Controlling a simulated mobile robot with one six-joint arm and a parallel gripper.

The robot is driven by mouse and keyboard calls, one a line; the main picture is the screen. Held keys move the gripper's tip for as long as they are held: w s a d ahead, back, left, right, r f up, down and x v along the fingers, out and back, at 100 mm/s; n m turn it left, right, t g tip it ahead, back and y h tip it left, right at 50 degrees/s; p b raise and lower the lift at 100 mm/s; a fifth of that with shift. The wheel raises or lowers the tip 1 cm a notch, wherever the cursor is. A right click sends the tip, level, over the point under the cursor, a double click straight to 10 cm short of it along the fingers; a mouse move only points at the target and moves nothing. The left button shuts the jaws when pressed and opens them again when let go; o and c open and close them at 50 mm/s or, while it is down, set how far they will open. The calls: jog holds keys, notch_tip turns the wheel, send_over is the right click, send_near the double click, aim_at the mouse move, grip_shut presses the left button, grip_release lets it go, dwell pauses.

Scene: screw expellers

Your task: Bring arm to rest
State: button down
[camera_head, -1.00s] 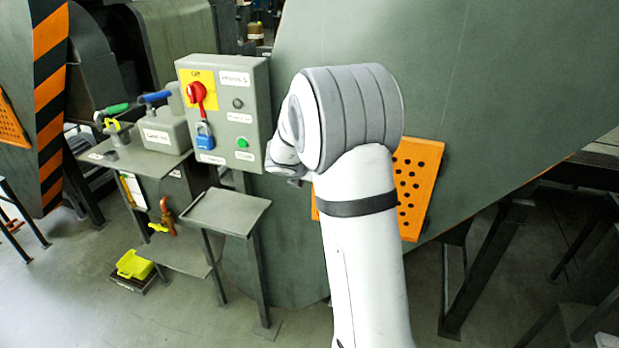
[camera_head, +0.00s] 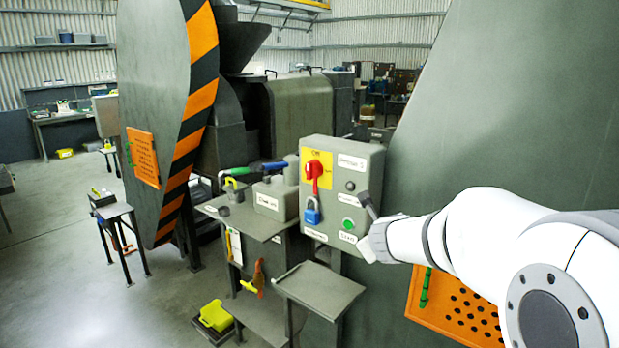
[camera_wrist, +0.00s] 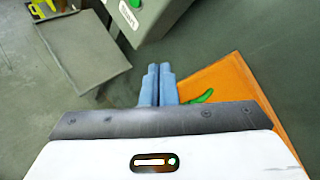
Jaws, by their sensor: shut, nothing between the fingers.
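My gripper (camera_wrist: 158,84) is shut and empty, its two blue-grey fingers together in the wrist view. My white arm reaches in from the right. The box carries a red switch handle (camera_head: 316,172) on a yellow plate, a blue padlock (camera_head: 312,213) and a green button (camera_head: 348,224).
An orange perforated panel (camera_head: 450,305) with a green handle lies below my arm; it also shows in the wrist view (camera_wrist: 232,82). A small bare shelf (camera_head: 320,288) stands under the box. Left of it is a bench (camera_head: 262,226) with tools. A yellow container (camera_head: 215,316) is low down.

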jog(key=s+a+n+g+y, duration=0.3)
jog(key=s+a+n+y, duration=0.3)
jog(key=s+n, duration=1)
jog(key=s+d+f+n+g+h, duration=0.2)
jog(key=s+f+n, duration=0.1)
jog(key=s+n, duration=0.4)
jog(key=s+d+f+n+g+h, duration=0.2)
jog(key=s+f+n+g, duration=0.1)
jog(key=s+n, duration=0.4)
jog(key=shift+s, duration=0.25)
